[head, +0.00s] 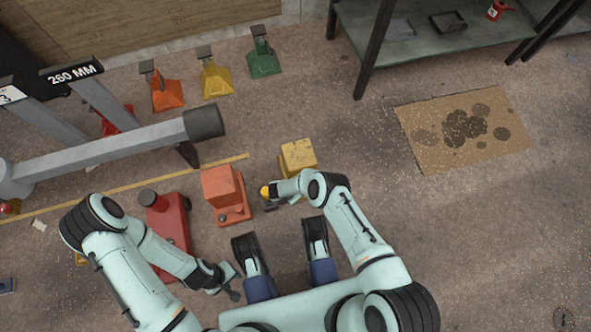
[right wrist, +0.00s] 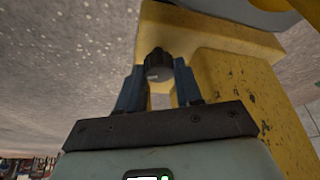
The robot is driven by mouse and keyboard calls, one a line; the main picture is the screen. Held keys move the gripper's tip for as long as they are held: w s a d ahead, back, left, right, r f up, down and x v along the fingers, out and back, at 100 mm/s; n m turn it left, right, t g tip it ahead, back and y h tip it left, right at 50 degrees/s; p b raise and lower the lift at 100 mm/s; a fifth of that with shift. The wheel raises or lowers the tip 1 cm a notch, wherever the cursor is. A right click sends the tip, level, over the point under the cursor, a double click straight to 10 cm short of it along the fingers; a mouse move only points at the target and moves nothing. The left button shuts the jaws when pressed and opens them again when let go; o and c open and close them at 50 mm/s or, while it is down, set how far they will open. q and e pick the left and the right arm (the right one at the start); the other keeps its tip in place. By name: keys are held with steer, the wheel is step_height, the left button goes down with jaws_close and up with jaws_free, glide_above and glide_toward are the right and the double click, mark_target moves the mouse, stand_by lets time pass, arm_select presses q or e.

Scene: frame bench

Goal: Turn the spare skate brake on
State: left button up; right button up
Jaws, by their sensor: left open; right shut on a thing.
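A yellow skate (head: 298,156) stands on the floor near the middle of the head view. In the right wrist view its yellow body (right wrist: 235,85) is close, with a dark round knob (right wrist: 158,66) in front of it. My right gripper (right wrist: 158,84) is shut on this knob, one finger on each side. In the head view my right gripper (head: 268,200) is at the near left side of the yellow skate, partly hidden by its own arm. My left gripper (head: 232,284) is open and empty, low over the floor. I cannot read the brake's setting.
An orange skate (head: 222,188) and a red unit with a dark top (head: 170,225) stand to the left. A thick grey beam (head: 100,155) crosses the left side. Coloured stands (head: 215,80) line the back. Stained cardboard (head: 465,128) lies right, below a bench (head: 430,45).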

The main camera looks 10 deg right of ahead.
steer(key=shift+n, duration=0.3)
steer(key=n+t+y, duration=0.1)
steer(key=n, duration=0.2)
steer(key=n+y, duration=0.1)
steer(key=n, duration=0.2)
steer(key=shift+s+d+n+t, duration=0.1)
steer(key=shift+n+t, duration=0.2)
steer(key=shift+t, duration=0.1)
arm_select(q)
steer(key=shift+w+r, duration=0.15)
steer(key=shift+w, duration=0.25)
arm_select(e)
steer(key=n+y, duration=0.1)
steer(key=n, duration=0.4)
steer(key=shift+d+t+y, duration=0.15)
steer(key=shift+t+y, duration=0.25)
steer(key=o, duration=0.8)
steer(key=shift+c, duration=0.2)
arm_select(q)
steer(key=shift+p, duration=0.3)
arm_select(e)
steer(key=shift+r, duration=0.1)
